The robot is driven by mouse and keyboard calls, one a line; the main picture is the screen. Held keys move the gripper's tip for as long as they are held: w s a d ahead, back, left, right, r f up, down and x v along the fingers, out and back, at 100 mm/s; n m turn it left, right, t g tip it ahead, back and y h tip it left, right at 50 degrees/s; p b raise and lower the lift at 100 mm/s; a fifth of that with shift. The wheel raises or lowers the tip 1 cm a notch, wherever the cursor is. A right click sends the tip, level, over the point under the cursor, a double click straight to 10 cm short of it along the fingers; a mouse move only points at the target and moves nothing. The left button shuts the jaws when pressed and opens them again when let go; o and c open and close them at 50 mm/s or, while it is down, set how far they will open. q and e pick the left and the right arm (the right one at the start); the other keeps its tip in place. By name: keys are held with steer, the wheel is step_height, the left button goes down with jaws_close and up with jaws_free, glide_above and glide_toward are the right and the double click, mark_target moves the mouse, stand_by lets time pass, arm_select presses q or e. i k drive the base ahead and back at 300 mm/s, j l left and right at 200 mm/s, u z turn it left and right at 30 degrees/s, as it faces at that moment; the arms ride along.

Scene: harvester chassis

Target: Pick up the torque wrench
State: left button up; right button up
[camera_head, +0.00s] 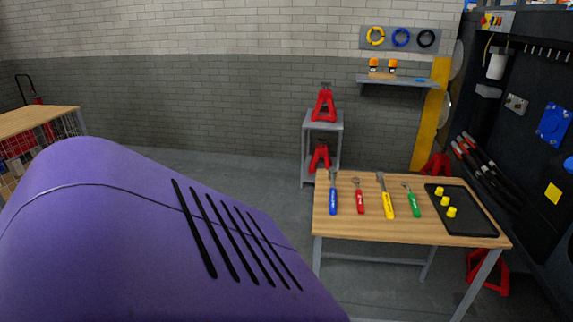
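Several hand tools lie side by side on a wooden-topped workbench (340,226) at the right. From left to right they are a blue-handled tool (333,201), a red-handled tool (360,201), a larger yellow-handled tool (388,206) and a green-handled tool (413,204). Their metal heads point toward the back wall. They are too small to tell for certain which one is the torque wrench. Neither of my grippers shows in the head view.
A large purple curved body (120,235) with black slots fills the lower left. A black tray (472,221) with yellow cylinders (446,200) sits on the bench's right side. Red jack stands (324,103) stand on a grey rack behind. Grey floor (270,190) shows left of the bench.

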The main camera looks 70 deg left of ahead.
mark_target(332, 172)
steer(key=u, duration=1.85)
